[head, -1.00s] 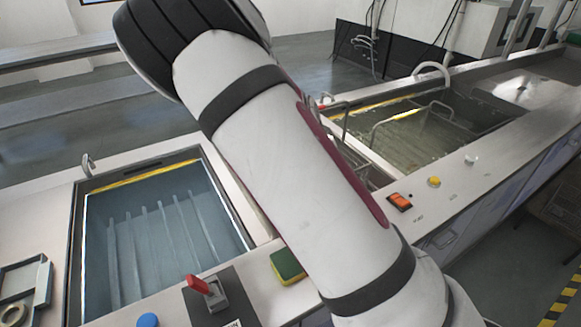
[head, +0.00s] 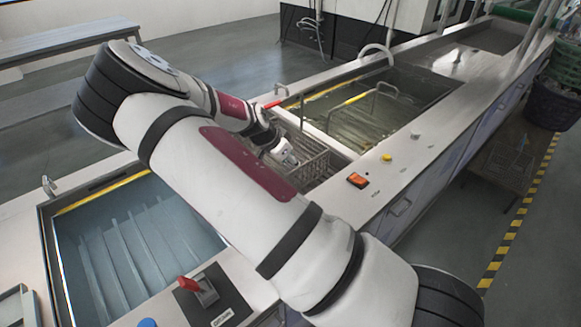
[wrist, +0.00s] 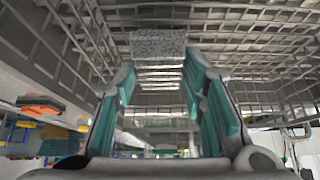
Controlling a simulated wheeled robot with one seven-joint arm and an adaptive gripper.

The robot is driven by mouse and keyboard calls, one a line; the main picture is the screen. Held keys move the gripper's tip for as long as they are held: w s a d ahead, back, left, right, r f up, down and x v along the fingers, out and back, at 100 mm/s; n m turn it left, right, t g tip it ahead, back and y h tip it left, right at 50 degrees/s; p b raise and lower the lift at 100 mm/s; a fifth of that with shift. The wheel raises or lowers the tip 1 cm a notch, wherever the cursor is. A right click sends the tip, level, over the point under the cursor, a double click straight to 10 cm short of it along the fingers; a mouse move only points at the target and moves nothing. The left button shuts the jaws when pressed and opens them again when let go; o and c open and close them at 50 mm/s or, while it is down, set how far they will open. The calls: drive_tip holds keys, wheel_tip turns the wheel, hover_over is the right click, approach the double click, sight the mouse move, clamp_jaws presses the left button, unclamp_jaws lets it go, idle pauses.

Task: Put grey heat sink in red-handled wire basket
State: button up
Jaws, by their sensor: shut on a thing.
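In the wrist view, my gripper (wrist: 158,72) is shut on the grey heat sink (wrist: 158,43), a speckled block with fins, held at the teal-padded fingertips. The wire basket (wrist: 270,45) surrounds it on several sides in that view. In the head view, my gripper (head: 285,155) is at the wire basket (head: 314,166), low over or inside its opening. A red handle (head: 275,103) shows at the basket's far left end. I cannot make out the heat sink in the head view, nor whether it touches the basket floor.
A water-filled tank (head: 375,105) with another wire basket lies to the right. A blue-lined tank (head: 140,245) is at the left. An orange switch (head: 357,180) and a yellow button (head: 387,157) sit on the front ledge. A red lever (head: 189,285) stands near the front.

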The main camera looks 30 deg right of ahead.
sight(289, 165)
drive_tip(key=shift+f, duration=1.4)
drive_tip(key=o, duration=0.9)
drive_tip(key=shift+f, duration=0.1)
drive_tip(key=shift+o, duration=0.2)
